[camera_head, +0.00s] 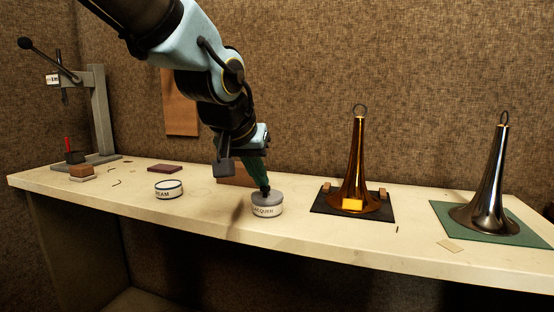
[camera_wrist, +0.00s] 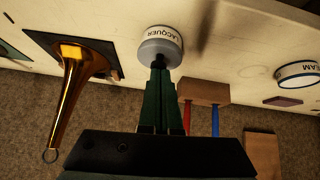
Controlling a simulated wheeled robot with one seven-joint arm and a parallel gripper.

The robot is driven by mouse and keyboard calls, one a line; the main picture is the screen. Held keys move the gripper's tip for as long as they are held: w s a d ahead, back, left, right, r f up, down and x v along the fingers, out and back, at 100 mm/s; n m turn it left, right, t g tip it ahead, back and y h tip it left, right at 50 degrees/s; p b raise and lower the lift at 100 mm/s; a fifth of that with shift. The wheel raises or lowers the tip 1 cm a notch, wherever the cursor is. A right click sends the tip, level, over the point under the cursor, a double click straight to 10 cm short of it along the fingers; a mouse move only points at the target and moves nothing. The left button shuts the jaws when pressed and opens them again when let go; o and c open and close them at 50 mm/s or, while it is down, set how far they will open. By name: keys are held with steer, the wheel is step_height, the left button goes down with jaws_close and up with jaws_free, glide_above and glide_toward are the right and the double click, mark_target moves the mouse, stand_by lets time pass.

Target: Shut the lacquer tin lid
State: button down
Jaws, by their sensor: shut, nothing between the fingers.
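The lacquer tin (camera_head: 266,211) is a short white round tin labelled LACQUER on the bench, left of the brass horn. It also shows at the top of the wrist view (camera_wrist: 164,33). Its grey lid (camera_head: 275,197) lies over the top and looks level; I see no clear gap at the rim. My gripper (camera_head: 265,191) points down over the lid, its fingers shut and empty. In the wrist view the green fingers (camera_wrist: 158,72) reach a small dark part at the middle of the lid. They appear to touch it or sit just above. The fingers hide part of the lid.
A brass horn (camera_head: 357,165) stands on a dark mat (camera_head: 325,207) close right of the tin. A silver horn (camera_head: 489,190) stands on a green mat farther right. An open-looking white tin (camera_head: 168,194) is left. A brown block with tools (camera_wrist: 203,92) is behind.

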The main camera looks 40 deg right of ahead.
steer(key=shift+s+a+f, duration=0.25)
steer(key=shift+a+f, duration=0.1)
steer(key=shift+f, duration=0.25)
steer(key=shift+f, duration=0.15)
steer(key=shift+w+d+f+b, duration=0.15)
steer(key=shift+f+b, duration=0.05)
steer(key=shift+b, duration=0.35)
steer(key=shift+d, duration=0.1)
steer(key=shift+r, duration=0.2)
steer(key=shift+a+r, duration=0.2)
steer(key=shift+r, duration=0.4)
steer(key=p+v, duration=0.5)
steer(key=v, duration=0.5)
steer(key=shift+r+p, duration=0.25)
steer(key=shift+p, duration=0.05)
steer(key=shift+a+f, duration=0.1)
steer(key=shift+a, duration=0.1)
